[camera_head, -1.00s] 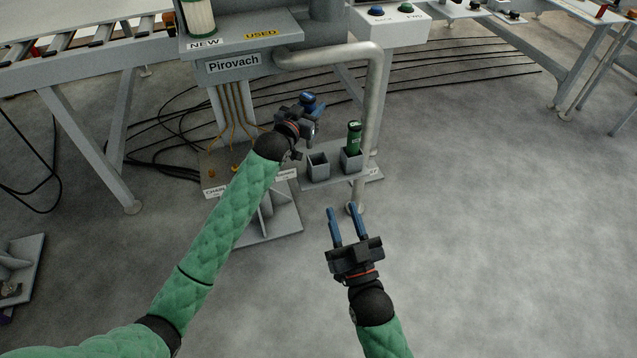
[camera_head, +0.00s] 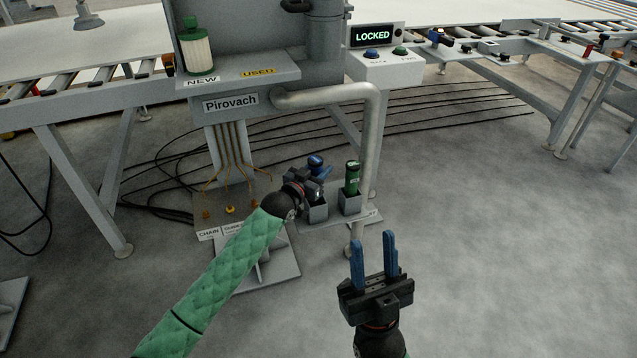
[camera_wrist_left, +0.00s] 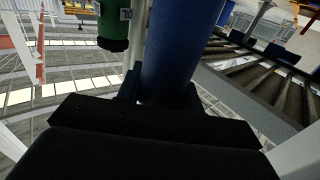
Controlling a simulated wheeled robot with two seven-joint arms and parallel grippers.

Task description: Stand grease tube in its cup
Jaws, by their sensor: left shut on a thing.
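The blue grease tube (camera_head: 316,160) is in my left gripper (camera_head: 320,174), with its blue top showing above the jaws. In the left wrist view the tube is a large blue cylinder (camera_wrist_left: 182,45) between the fingers. The left grey square cup (camera_head: 317,213) is right below this gripper. The gripper hides the tube's lower end, so I cannot tell whether it is inside the cup. A green tube (camera_head: 352,178) stands upright in the right cup (camera_head: 349,203); it also shows in the left wrist view (camera_wrist_left: 113,25). My right gripper (camera_head: 374,243) is open and empty, in front of the cups.
A bent grey pipe (camera_head: 372,140) rises just right of the green tube. A shelf (camera_head: 240,72) labelled NEW and USED, holding a filter cartridge (camera_head: 195,50), is above. Thin hoses (camera_head: 232,150) hang behind my left arm. Floor at the right is clear.

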